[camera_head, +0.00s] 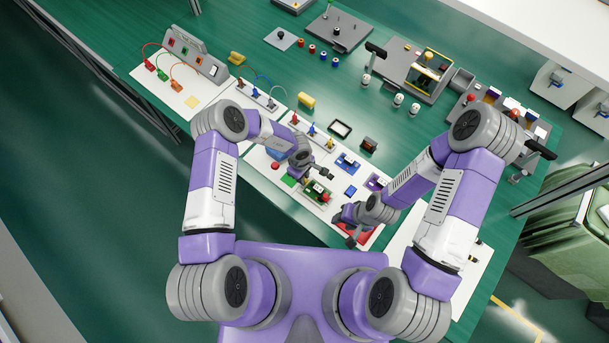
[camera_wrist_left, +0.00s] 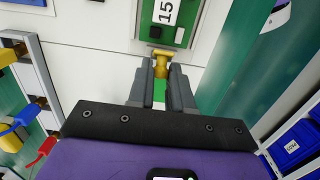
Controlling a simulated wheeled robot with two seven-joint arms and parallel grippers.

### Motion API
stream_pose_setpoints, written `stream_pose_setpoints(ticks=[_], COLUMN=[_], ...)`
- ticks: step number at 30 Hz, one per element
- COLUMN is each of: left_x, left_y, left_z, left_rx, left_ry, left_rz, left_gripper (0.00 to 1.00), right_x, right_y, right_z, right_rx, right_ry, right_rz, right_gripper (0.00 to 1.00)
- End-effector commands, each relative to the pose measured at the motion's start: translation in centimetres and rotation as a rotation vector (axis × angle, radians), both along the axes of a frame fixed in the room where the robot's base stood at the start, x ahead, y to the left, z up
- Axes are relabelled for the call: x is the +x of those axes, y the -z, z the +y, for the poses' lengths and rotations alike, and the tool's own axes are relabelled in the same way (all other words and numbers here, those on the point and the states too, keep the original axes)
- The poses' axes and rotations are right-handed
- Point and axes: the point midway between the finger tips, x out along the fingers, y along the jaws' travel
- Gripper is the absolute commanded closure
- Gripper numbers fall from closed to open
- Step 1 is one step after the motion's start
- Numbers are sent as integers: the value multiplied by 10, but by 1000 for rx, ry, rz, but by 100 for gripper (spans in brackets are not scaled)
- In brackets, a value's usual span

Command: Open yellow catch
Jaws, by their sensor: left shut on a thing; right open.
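The yellow catch (camera_wrist_left: 161,66) sits at the edge of a green block (camera_wrist_left: 178,36) with a white label reading "15". In the left wrist view my left gripper (camera_wrist_left: 161,76) has its two grey fingers closed around the catch. In the head view my left gripper (camera_head: 328,173) is over the white board, beside a green block (camera_head: 316,192); the catch is too small to make out there. My right gripper (camera_head: 350,236) is open, lower in the picture near a red piece (camera_head: 366,235), with its fingertips only partly visible.
A white board (camera_head: 259,160) carries blue (camera_head: 348,162), purple and red pieces close around both grippers. Small levers and a yellow piece (camera_head: 306,100) stand farther back. Red and yellow parts (camera_wrist_left: 46,146) show at the left of the left wrist view.

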Motion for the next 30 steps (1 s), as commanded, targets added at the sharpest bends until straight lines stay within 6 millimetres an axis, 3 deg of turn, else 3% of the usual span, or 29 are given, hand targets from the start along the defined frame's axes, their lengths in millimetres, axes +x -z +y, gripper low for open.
stream_pose_setpoints(ticks=[10, 26, 27, 30], left_x=[4, 4, 4, 4], left_y=[3, 2, 2, 2], left_z=[5, 5, 5, 5], left_rx=[-112, -130, -130, -129], left_ry=[-1, 3, 3, 3], left_rz=[71, 86, 86, 86], left_gripper=[100, 100, 77, 62], right_x=[0, 0, 0, 0], right_y=[11, 12, 12, 12], right_z=[0, 0, 0, 0], right_rx=[0, 0, 0, 0], right_ry=[0, 0, 0, 0], right_rz=[0, 0, 0, 0], right_gripper=[57, 57, 57, 57])
